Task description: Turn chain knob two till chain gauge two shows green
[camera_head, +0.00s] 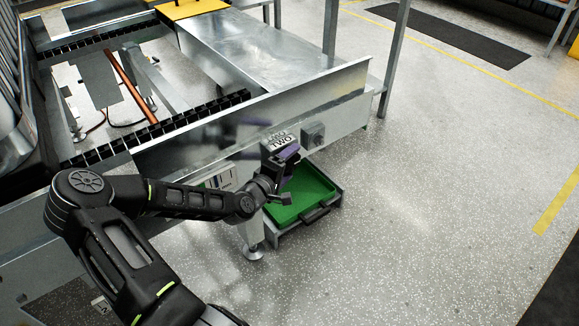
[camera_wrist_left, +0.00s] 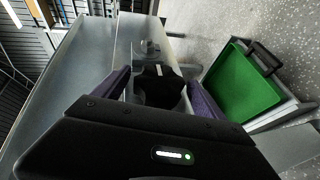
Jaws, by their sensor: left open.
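My left gripper (camera_head: 287,176) is at the side panel of the metal conveyor frame, just below a label reading TWO (camera_head: 281,140). Its purple-padded fingers are open in the left wrist view (camera_wrist_left: 160,84). A dark rounded part (camera_wrist_left: 160,92) shows between the fingers; it looks like the knob, but I cannot tell whether the fingers touch it. A small grey box (camera_head: 313,135) is fixed on the panel right of the label. A pale plate with dark marks (camera_head: 220,179) is partly behind my arm. I cannot make out a gauge reading. My right gripper is not in view.
A green tray (camera_head: 302,193) with a black handle sits low under the panel, close to the gripper; it also shows in the left wrist view (camera_wrist_left: 240,85). The conveyor's side panel (camera_head: 340,95) rises behind. The speckled floor (camera_head: 430,190) to the right is clear.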

